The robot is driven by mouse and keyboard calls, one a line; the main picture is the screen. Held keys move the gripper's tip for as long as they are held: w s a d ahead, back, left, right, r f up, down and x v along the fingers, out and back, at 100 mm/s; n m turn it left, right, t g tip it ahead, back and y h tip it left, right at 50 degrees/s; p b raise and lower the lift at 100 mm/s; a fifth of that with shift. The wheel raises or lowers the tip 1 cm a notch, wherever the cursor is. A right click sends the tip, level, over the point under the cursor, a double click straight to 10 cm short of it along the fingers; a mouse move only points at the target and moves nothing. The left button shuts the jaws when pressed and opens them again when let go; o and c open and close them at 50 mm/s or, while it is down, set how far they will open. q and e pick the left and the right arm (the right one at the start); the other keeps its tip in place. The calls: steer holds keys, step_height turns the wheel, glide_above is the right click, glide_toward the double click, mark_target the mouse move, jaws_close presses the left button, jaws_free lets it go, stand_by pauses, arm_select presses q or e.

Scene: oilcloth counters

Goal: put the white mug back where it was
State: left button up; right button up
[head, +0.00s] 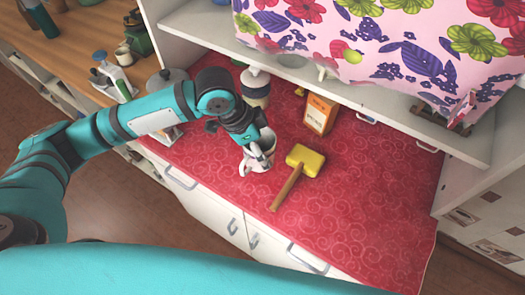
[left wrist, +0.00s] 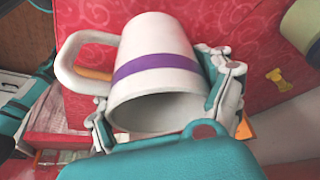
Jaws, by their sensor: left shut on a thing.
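The white mug (head: 257,163) is at my left gripper (head: 259,148), over the red patterned counter (head: 350,215). In the left wrist view the mug (left wrist: 160,60) has a purple band, its handle is to the left, and its open mouth faces my gripper. The fingers of my left gripper (left wrist: 162,105) are on either side of the mug and shut on it. I cannot tell whether the mug touches the counter. My right gripper is not in view.
A yellow-headed mallet (head: 306,157) lies just right of the mug. An orange box (head: 319,115) and a dark-banded white bottle (head: 256,88) stand behind. A shelf (head: 400,118) with a flowered cloth overhangs the back. The counter's right part is clear.

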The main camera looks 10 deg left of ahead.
arm_select(q)
steer(key=shift+s+f+p, duration=0.1)
steer(key=shift+f+p, duration=0.3)
steer(key=shift+f, duration=1.25)
steer(key=o, duration=1.4)
steer(key=shift+f, duration=0.15)
